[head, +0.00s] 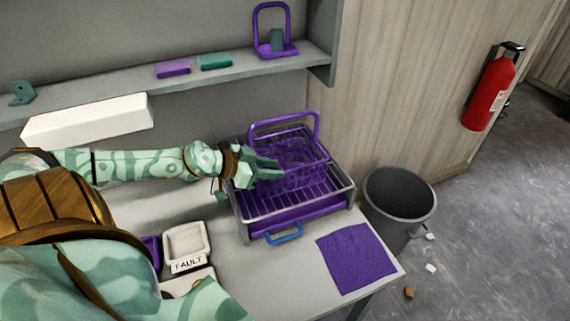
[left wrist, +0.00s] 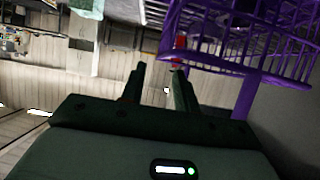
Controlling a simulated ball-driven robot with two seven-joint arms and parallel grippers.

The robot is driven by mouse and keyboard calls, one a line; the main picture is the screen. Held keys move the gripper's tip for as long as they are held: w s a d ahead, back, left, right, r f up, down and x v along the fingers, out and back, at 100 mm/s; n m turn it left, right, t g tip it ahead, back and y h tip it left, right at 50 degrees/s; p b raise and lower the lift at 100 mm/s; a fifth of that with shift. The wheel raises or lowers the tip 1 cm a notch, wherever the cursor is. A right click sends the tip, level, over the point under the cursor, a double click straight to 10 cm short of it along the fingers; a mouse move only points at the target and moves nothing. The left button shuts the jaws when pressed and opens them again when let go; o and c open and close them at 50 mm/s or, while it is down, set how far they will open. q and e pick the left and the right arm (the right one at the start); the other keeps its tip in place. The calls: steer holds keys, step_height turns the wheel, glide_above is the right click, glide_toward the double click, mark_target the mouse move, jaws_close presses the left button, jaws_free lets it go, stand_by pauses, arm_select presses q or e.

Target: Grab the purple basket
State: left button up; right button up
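The purple basket (head: 305,165) is a wire mesh basket with a tall purple loop handle. It sits on a metal wire rack over a purple tray (head: 300,213) on the bench. My left gripper (head: 276,168) is at the basket's left side in the head view, its fingers apart. In the left wrist view the fingers of the left gripper (left wrist: 158,70) are open with nothing seen between them, and the purple basket (left wrist: 245,68) fills the upper right. I cannot tell whether a finger touches the basket. My right gripper is not in view.
A purple cloth (head: 357,259) lies at the bench's front right corner, and a grey bin (head: 400,200) stands beyond the edge. A white tray marked FAULT (head: 187,243) is at the front left. The shelf (head: 110,85) above holds a purple holder (head: 273,30) and small blocks.

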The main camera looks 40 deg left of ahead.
arm_select(q)
steer(key=shift+b+x, duration=0.3)
steer(key=shift+x, duration=3.05)
steer(key=shift+a, duration=0.15)
jaws_close()
